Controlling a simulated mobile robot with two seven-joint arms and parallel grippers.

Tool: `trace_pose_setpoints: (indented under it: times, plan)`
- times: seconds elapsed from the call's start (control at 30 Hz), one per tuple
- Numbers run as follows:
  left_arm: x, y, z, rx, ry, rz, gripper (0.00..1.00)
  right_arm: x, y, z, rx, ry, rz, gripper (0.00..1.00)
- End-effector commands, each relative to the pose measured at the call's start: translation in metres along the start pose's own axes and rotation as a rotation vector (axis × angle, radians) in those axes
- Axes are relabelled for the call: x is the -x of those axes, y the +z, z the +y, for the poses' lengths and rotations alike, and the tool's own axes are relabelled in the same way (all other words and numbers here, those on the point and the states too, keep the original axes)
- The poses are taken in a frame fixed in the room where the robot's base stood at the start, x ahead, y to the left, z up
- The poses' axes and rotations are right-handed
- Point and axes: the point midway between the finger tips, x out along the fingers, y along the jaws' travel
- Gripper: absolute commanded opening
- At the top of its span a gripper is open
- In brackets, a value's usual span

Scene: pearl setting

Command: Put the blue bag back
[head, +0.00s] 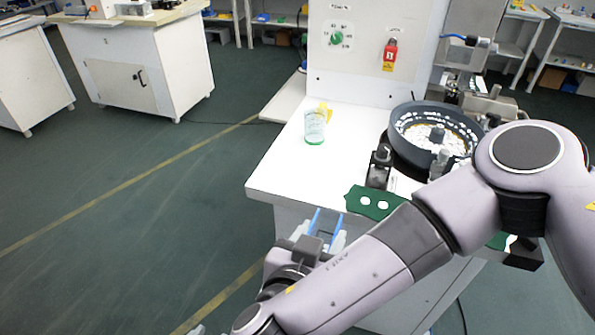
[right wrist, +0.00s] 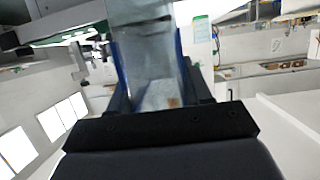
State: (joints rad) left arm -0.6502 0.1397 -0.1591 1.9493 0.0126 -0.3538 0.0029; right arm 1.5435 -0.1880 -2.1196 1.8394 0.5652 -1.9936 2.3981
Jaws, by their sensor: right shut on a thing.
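My right gripper (head: 328,222) has blue fingers and is in front of the white workbench (head: 275,165), below its top, near its front left corner. In the right wrist view the gripper is shut on a translucent, bluish-grey bag (right wrist: 153,65), which stands out between the blue fingers. In the head view the bag is hardly visible between the fingers.
A clear container with a green base (head: 314,127) stands on the workbench. A dark round bowl feeder (head: 398,150) with white pieces is right of it. A green plate (head: 372,203) sits at the front edge. Open floor is at left.

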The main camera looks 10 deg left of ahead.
Motion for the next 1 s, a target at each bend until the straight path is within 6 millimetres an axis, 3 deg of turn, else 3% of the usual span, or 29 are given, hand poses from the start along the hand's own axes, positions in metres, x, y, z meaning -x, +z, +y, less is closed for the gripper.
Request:
trace_pose_setpoints:
  times: [0.2,0.5,0.77,1.0]
  plan:
    - [0.000,0.000,0.000,0.000,0.000,0.000,0.43,0.023,0.024,-0.029,0.072,-0.206,-0.008,0.00]
    - [0.000,0.000,0.000,0.000,0.000,0.001,0.43,0.041,0.026,-0.053,0.144,-0.413,-0.007,0.00]
    - [0.000,-0.001,0.000,0.000,0.000,0.001,0.43,0.035,0.011,-0.053,0.177,-0.506,-0.004,0.00]
    - [0.000,-0.001,0.000,0.000,0.000,0.001,0.43,0.013,-0.006,-0.032,0.186,-0.528,-0.004,0.00]
